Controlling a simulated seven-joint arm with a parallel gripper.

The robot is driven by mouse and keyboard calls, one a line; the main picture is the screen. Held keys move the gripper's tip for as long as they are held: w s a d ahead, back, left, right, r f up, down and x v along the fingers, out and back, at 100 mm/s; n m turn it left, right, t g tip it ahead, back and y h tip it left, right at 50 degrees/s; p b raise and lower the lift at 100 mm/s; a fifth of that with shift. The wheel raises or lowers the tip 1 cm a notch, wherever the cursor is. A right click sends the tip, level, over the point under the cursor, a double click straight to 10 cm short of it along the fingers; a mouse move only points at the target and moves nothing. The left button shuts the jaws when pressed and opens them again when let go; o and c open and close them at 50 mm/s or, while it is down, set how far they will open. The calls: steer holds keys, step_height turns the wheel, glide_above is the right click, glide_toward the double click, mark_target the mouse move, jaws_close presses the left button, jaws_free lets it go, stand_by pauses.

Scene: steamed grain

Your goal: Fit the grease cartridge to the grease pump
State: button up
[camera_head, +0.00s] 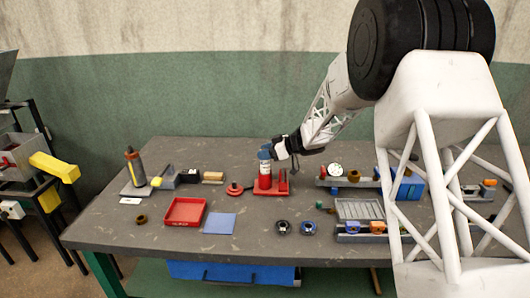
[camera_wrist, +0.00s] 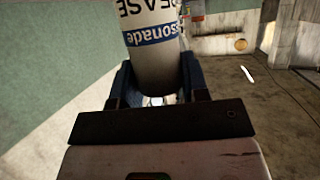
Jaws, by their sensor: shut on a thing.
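My gripper (camera_head: 272,152) is shut on the grease cartridge (camera_wrist: 152,38), a pale cylinder with a blue band and printed lettering. In the wrist view, the dark blue fingers (camera_wrist: 157,85) clasp its near end from both sides. In the head view, the gripper is at the top of an upright column above the red grease pump (camera_head: 265,182), which stands on a red base at the table's middle. A pale, labelled part (camera_head: 265,168) shows between the blue top and the red body. I cannot tell whether the cartridge is seated in the pump or only lined up over it.
A dark cylinder with an orange top (camera_head: 135,172) stands at left. A red tray (camera_head: 185,212), a blue mat (camera_head: 219,223) and two dark round parts (camera_head: 296,228) lie in front. Racks with small parts (camera_head: 359,210) fill the right.

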steer(key=shift+f, duration=1.95)
stand_by(1.9)
steer(key=o, duration=1.1)
steer(key=shift+c, duration=0.2)
steer(key=shift+d, duration=0.1)
steer(key=shift+v, duration=3.85)
